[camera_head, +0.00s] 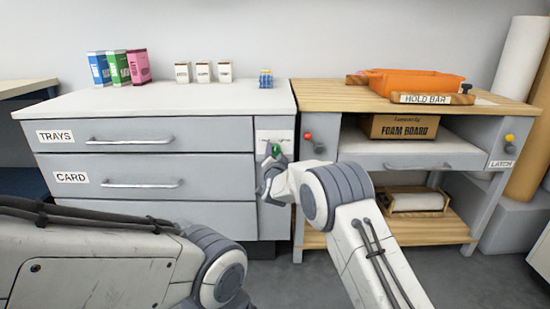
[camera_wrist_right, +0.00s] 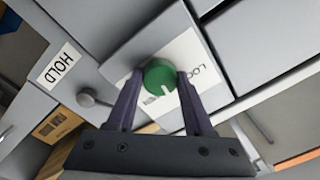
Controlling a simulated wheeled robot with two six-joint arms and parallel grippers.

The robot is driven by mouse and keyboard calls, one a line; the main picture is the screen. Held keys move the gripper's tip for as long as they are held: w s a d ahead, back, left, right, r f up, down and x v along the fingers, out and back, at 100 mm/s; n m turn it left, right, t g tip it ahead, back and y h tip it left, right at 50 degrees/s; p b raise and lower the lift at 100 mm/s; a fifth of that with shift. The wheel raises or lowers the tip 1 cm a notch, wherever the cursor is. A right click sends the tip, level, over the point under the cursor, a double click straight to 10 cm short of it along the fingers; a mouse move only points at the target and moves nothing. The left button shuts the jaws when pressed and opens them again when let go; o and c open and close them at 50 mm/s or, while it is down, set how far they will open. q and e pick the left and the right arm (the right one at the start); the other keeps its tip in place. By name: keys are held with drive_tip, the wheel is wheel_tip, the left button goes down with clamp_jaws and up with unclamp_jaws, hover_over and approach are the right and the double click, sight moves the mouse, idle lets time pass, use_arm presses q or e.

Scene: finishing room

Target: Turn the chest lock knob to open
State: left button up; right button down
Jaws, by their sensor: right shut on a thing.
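The chest (camera_head: 170,133) is grey with a white top and drawers labelled TRAYS and CARD. Its lock knob (camera_head: 276,149) is green and round, on a white panel at the chest's right front edge. In the right wrist view the knob (camera_wrist_right: 160,77) shows a white pointer mark, and the plate behind it (camera_wrist_right: 196,60) has partly hidden lettering starting "LOC". My right gripper (camera_wrist_right: 157,95) is shut on the knob, one finger on each side. In the head view the right gripper (camera_head: 271,168) partly covers the panel. My left arm enters at lower left; its gripper is out of frame.
A wooden-topped bench (camera_head: 340,95) stands right of the chest with a red knob (camera_head: 308,136), a yellow knob (camera_head: 509,138) by a LATCH label, an orange tray (camera_head: 412,83) and a foam board box (camera_head: 398,127). Small boxes (camera_head: 119,67) stand on the chest.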

drive_tip(key=m+b, duration=0.3)
drive_tip(key=m, duration=0.2)
drive_tip(key=shift+f, duration=0.15)
drive_tip(key=shift+m+b, duration=0.85)
drive_tip(key=shift+m, duration=0.55)
drive_tip(key=shift+c, duration=1.4)
unclamp_jaws()
